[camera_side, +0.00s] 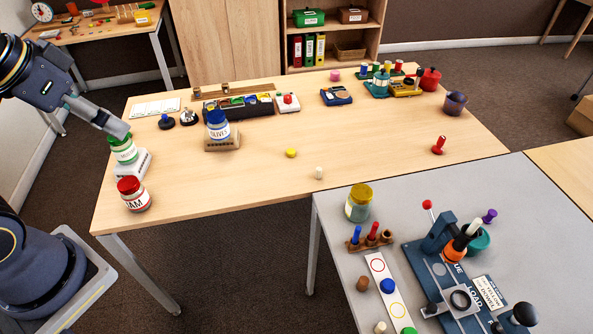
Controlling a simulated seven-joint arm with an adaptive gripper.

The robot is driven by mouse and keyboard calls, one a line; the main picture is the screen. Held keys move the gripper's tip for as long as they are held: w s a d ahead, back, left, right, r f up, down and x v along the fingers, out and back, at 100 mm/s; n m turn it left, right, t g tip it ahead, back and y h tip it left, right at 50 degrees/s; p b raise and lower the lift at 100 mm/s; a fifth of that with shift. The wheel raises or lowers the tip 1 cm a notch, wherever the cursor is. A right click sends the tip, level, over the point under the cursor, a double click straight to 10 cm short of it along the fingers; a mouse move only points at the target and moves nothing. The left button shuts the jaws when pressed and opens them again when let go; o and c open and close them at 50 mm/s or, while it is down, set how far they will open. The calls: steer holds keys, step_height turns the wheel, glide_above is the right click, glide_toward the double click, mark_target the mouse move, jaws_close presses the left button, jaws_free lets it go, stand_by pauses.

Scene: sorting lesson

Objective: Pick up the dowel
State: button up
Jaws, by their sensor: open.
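A small cream upright peg (319,173), which looks like a short dowel, stands at the front edge of the wooden table (260,175). Other peg-like pieces are on the grey table: a blue peg (356,234) and a red peg (373,230) in a wooden rack, and a cream piece (380,327) at the bottom edge. I cannot tell which one is the dowel. My gripper (122,133) is at the far left, over or beside the green-lidded jar (124,150), far from these pegs. Its fingers are small and hard to make out, and nothing shows held in it.
A red-lidded jar (134,195) and a blue-lidded jar (218,126) stand on the wooden table. A yellow disc (290,153) and a red knob-shaped piece (439,146) lie apart. A blue fixture (450,285) fills the grey table's right. The wooden table's middle is mostly clear.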

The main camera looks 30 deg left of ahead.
steer(key=c, duration=0.8)
